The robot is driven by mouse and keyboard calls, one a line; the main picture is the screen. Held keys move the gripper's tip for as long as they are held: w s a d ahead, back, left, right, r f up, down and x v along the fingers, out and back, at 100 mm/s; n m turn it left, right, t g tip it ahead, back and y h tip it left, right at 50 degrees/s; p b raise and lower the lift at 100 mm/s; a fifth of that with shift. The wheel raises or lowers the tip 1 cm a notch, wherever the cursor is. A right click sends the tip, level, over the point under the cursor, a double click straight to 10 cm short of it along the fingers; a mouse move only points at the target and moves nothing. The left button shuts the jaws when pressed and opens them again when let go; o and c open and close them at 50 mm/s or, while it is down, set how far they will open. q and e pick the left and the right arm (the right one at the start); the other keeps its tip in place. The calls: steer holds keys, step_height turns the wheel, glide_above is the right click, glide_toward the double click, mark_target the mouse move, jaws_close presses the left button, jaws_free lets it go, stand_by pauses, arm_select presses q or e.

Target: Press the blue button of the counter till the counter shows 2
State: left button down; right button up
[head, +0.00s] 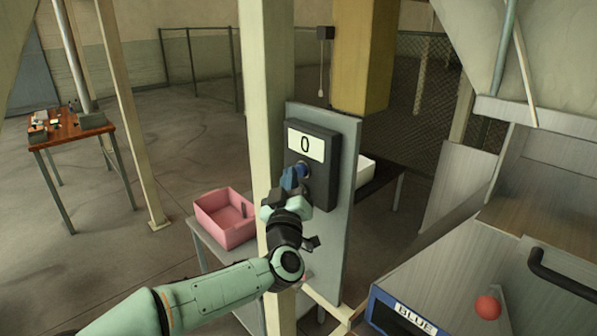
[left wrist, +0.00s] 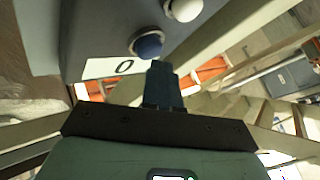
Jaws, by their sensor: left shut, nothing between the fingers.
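The counter is a dark box (head: 322,178) on an upright grey panel (head: 347,190); its white display (head: 305,145) reads 0. The display also shows in the left wrist view (left wrist: 112,67). The round blue button (left wrist: 147,43) sits next to the display, with a white button (left wrist: 184,8) beyond it. My left gripper (head: 292,178) is shut and empty, in front of the counter below the display. In the left wrist view its fingertips (left wrist: 159,70) are very close to the blue button; I cannot tell if they touch. My right gripper is out of view.
A pink bin (head: 225,218) stands on a table left of the panel. A pale post (head: 268,110) rises beside it. At the lower right are a box labelled BLUE (head: 415,317) and a red ball (head: 488,307). A wooden table (head: 70,130) stands far left.

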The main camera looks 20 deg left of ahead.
arm_select(q)
steer(key=shift+w+d, duration=0.2)
steer(key=shift+w, duration=0.25)
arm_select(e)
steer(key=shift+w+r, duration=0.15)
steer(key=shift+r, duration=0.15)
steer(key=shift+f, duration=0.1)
arm_select(q)
steer(key=shift+s+a+b, duration=0.35)
steer(key=shift+s+b, duration=0.25)
steer(key=shift+s, duration=0.3)
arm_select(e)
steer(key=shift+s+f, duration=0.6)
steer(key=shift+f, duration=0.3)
arm_select(q)
steer(key=s+b, duration=0.1)
steer(key=s+a+b, duration=0.1)
steer(key=s+b, duration=0.1)
steer(key=s+a+b, duration=0.1)
steer(key=shift+s, duration=0.3)
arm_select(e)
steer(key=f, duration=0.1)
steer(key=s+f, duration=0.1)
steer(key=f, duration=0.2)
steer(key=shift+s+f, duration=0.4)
